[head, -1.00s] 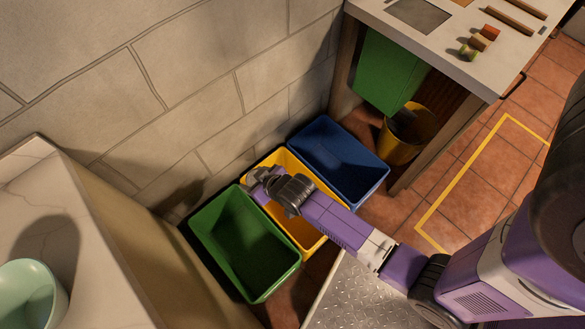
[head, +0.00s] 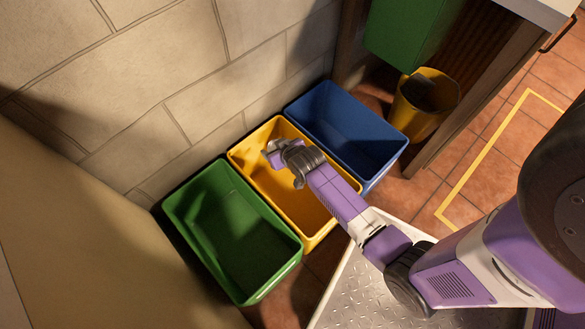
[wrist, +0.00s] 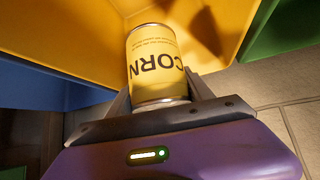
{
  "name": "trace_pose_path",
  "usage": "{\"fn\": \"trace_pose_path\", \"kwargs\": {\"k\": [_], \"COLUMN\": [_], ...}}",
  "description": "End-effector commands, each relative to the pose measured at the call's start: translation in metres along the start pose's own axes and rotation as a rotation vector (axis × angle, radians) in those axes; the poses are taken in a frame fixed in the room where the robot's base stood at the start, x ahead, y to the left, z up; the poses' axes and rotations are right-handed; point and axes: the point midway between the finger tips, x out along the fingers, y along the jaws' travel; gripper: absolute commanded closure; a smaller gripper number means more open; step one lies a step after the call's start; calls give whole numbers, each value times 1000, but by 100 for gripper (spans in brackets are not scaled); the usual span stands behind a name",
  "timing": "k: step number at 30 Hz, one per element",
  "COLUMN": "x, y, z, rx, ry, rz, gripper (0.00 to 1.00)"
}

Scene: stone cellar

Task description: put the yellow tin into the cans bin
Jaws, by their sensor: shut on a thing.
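The yellow tin (wrist: 155,62), lettered CORN, is between the fingers of my gripper (wrist: 155,95) in the wrist view. The fingers are shut on it. In the head view my gripper (head: 277,150) is over the far part of the yellow bin (head: 318,232), and the tin is hidden there behind my wrist. The yellow bin's inner wall (wrist: 190,15) fills the top of the wrist view behind the tin. The yellow bin stands between the green bin (head: 235,235) and the blue bin (head: 345,130). No label shows on any bin.
A stone wall (head: 150,100) rises right behind the bins. A round yellow bucket (head: 422,105) stands under the bench at the right, below a green panel (head: 410,30). A yellow line (head: 480,160) marks the tiled floor.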

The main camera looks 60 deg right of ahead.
Motion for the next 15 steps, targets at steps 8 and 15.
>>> {"fn": "trace_pose_path", "kwargs": {"k": [8,15], "x": [29,72], "y": [5,4], "z": [28,71], "rx": [8,8], "ry": [-3,-3], "rz": [7,7], "gripper": [81,81]}}
